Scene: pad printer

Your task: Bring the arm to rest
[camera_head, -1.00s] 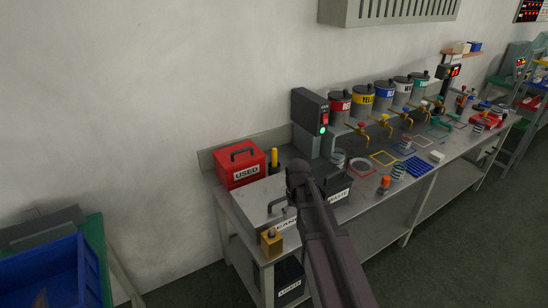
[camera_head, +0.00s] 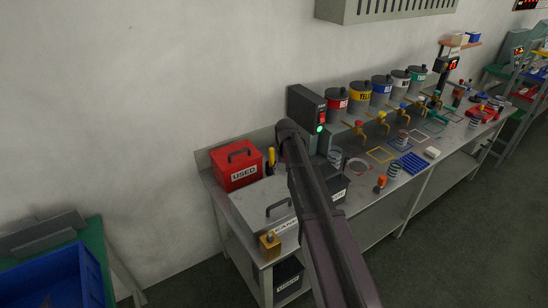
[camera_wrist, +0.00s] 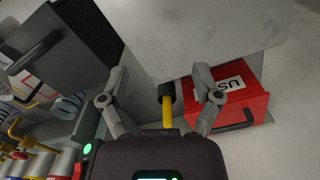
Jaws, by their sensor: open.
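My arm (camera_head: 325,215) reaches up from the bottom of the head view, its upper end in front of the grey machine with a green light (camera_head: 308,115). My gripper (camera_wrist: 160,98) shows in the wrist view with its two fingers spread wide. Nothing is seen held between them. A yellow-handled tool with a black end (camera_wrist: 167,105) appears in the gap between the fingers, in the background; in the head view it stands beside the red box (camera_head: 271,158). The gripper itself is not distinguishable in the head view.
A red box marked USED (camera_head: 236,167) stands at the bench's left end, with a grey lidded box (camera_head: 255,205) and a brass-coloured block (camera_head: 270,245) in front. Several ink cans (camera_head: 360,94) line the back. A blue bin (camera_head: 50,278) sits at lower left.

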